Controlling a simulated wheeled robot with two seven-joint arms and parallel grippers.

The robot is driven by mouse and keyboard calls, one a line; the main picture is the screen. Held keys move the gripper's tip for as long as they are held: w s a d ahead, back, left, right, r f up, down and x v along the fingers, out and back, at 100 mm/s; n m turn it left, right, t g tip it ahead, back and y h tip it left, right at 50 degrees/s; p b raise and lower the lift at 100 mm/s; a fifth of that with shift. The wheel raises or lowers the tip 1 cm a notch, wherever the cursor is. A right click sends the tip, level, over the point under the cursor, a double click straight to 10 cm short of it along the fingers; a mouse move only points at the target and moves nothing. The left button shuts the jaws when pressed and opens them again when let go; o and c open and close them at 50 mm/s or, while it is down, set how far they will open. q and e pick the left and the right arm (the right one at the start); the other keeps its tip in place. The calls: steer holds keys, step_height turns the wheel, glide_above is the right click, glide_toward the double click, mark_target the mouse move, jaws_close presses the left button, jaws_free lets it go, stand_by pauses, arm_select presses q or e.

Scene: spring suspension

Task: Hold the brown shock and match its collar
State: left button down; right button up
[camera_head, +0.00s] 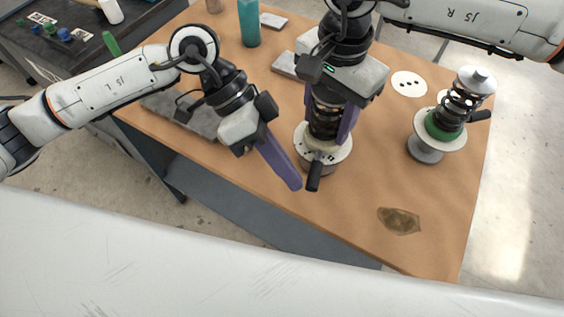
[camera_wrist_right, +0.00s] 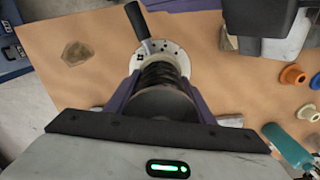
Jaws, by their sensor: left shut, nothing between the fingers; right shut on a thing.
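The brown shock (camera_head: 326,122) stands upright on a pale round seat (camera_head: 338,155) marked with black dots, a black lever (camera_head: 314,177) sticking out toward the front. My right gripper (camera_head: 330,128) is shut on the shock's coil from above, fingers on both sides. In the right wrist view the dark coil (camera_wrist_right: 160,74) sits between the purple fingers, with the dotted seat (camera_wrist_right: 181,57) beyond. The shock's top is hidden by my gripper. My left gripper (camera_head: 296,184) is shut and empty, just left of the seat, apart from it.
Another shock (camera_head: 464,100) with a green collar (camera_head: 440,129) stands on a stand at the right. The front right holds a stain (camera_head: 399,221).

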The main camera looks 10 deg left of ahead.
arm_select(q)
steer(key=shift+s+d, duration=0.1)
steer(key=shift+d, duration=0.1)
arm_select(e)
steer(key=shift+r, duration=0.1)
stand_by(0.4)
arm_select(q)
steer(key=s+a+r, duration=0.3)
steer(key=a+r, duration=0.4)
steer(key=a, duration=0.2)
steer(key=shift+s, duration=0.35)
arm_select(e)
steer(key=o, duration=1.3)
steer(key=shift+c, duration=0.2)
